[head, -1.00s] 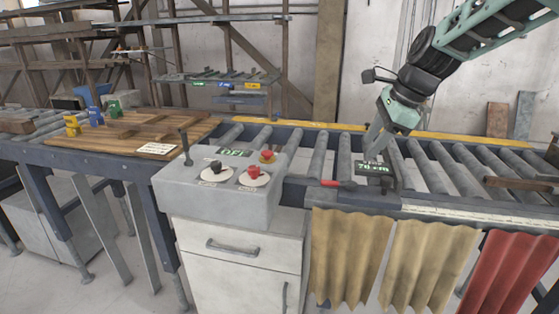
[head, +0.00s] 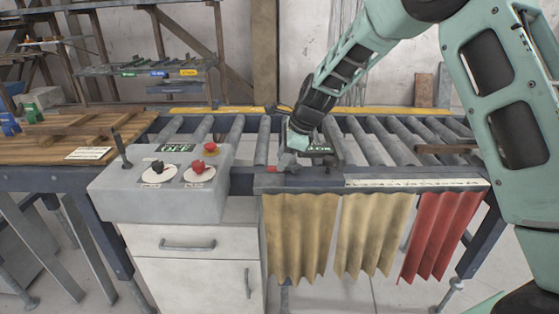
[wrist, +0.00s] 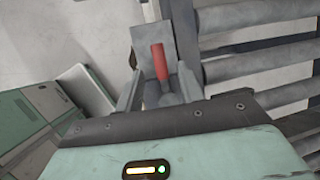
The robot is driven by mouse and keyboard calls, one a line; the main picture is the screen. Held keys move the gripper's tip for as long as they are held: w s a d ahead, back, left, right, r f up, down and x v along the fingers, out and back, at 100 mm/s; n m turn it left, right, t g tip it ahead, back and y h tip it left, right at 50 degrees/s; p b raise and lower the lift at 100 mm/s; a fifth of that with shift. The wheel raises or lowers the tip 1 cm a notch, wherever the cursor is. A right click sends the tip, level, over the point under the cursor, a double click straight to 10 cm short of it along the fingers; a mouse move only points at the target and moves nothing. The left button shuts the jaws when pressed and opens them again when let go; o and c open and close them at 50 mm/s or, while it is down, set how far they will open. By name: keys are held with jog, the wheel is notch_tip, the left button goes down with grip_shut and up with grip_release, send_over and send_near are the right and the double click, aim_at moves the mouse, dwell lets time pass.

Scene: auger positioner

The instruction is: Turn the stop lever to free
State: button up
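The stop lever (wrist: 160,62) has a red grip. In the wrist view it stands between the two grey fingers of my gripper (wrist: 159,88), with a gap on each side, so the fingers are open around it. In the head view my gripper (head: 281,167) is low at the front rail of the roller conveyor, and only a little of the lever's red shows there. The lever's base and any markings for its positions are hidden or too small to read.
A grey control box (head: 165,182) with knobs, a red button and an upright stick stands to the left. The rollers (head: 380,140) run right, behind a pale scale strip (head: 415,183). Curtains hang below the rail.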

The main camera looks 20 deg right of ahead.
jog(key=shift+x, duration=1.35)
jog(key=shift+r, duration=0.1)
grip_shut()
